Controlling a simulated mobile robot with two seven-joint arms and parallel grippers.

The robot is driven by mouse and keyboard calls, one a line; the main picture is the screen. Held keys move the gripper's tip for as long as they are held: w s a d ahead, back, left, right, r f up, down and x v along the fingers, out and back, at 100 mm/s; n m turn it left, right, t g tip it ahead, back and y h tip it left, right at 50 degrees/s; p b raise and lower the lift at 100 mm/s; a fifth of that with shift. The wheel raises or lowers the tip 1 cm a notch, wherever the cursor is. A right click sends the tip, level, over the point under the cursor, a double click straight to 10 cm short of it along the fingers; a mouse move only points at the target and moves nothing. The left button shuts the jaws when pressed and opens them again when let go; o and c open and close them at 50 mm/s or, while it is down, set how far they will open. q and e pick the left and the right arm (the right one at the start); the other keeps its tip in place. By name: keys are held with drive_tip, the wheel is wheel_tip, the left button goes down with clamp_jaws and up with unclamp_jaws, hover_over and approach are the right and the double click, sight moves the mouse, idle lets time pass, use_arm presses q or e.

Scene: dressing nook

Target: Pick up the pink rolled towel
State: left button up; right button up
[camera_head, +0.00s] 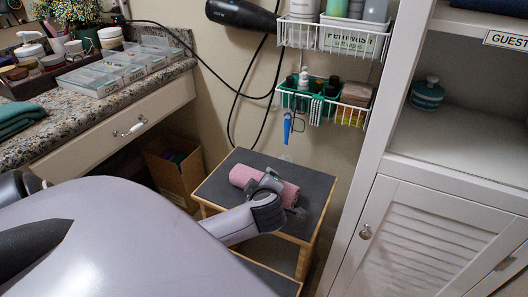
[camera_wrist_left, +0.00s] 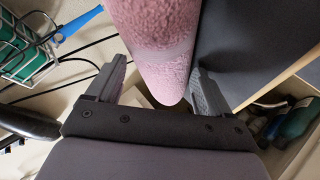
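The pink rolled towel (camera_head: 242,175) lies on the dark top of a small wooden step stool (camera_head: 313,183). In the left wrist view the towel (camera_wrist_left: 155,45) runs down from the top edge between my fingers. My left gripper (camera_head: 272,184) is over the towel's middle and right part and hides some of it. In the left wrist view my left gripper (camera_wrist_left: 158,68) is open, with one finger on each side of the towel. A gap shows at the left finger; the right finger is close, and I cannot tell if it touches. My right gripper is not in view.
A white cabinet (camera_head: 420,235) stands right of the stool. A wire rack (camera_head: 350,115) with bottles hangs above, with a blue item (camera_head: 287,128) and black cable nearby. A cardboard box (camera_head: 172,170) stands left, below the granite counter (camera_head: 90,112).

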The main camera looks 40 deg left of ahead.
use_arm(q)
drive_tip(key=shift+f, duration=0.15)
drive_tip(key=c, duration=0.4)
drive_tip(key=shift+o, duration=0.2)
